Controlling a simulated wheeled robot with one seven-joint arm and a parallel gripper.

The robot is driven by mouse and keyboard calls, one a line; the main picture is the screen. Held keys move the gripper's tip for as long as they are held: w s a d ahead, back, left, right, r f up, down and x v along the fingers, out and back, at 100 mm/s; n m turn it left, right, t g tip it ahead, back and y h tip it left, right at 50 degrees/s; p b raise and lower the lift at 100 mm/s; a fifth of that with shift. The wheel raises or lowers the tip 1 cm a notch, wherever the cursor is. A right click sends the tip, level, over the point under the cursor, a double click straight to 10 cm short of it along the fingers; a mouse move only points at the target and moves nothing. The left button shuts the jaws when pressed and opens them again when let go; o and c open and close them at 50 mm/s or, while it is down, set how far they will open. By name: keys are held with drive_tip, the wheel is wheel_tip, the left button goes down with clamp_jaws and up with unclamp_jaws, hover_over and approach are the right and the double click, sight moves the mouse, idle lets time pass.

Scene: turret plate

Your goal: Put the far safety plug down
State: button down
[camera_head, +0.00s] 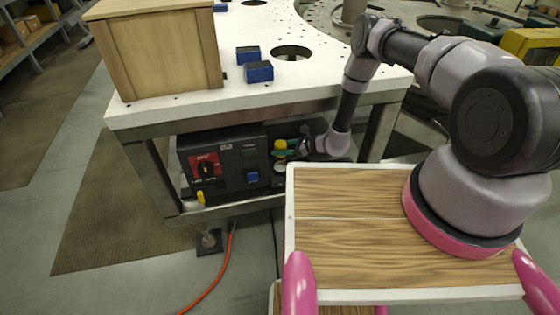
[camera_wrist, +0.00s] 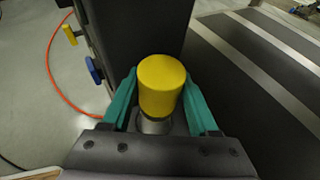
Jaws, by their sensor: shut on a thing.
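My gripper (camera_wrist: 160,105) has its two teal fingers shut around a plug with a yellow cylindrical cap (camera_wrist: 161,85) and a metal lower part, the safety plug. In the head view the yellow cap (camera_head: 280,145) shows between the teal fingers (camera_head: 290,152), just right of a dark control box (camera_head: 223,160) under the white table. The lower end of the plug is hidden, so I cannot tell whether it touches anything. A second yellow piece (camera_head: 201,197) shows low at the box's left front; it also appears in the wrist view (camera_wrist: 70,34).
The box carries a red switch panel (camera_head: 205,166) and a blue part (camera_head: 252,176). The white table top (camera_head: 310,85) is above my gripper, with a wooden crate (camera_head: 158,55) and blue blocks (camera_head: 258,72) on it. A table leg (camera_head: 380,132) stands to the right. An orange hose (camera_head: 210,280) lies on the floor.

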sight(281, 159)
wheel_tip(281, 159, down, 3)
drive_tip(key=shift+r, duration=0.2)
wheel_tip(281, 159, down, 4)
drive_tip(key=shift+r, duration=0.1)
drive_tip(key=shift+a+f, duration=0.1)
drive_tip(key=shift+f, duration=0.2)
drive_tip(key=shift+f, duration=0.1)
drive_tip(key=shift+c, duration=0.8)
unclamp_jaws()
drive_tip(key=v, duration=1.2)
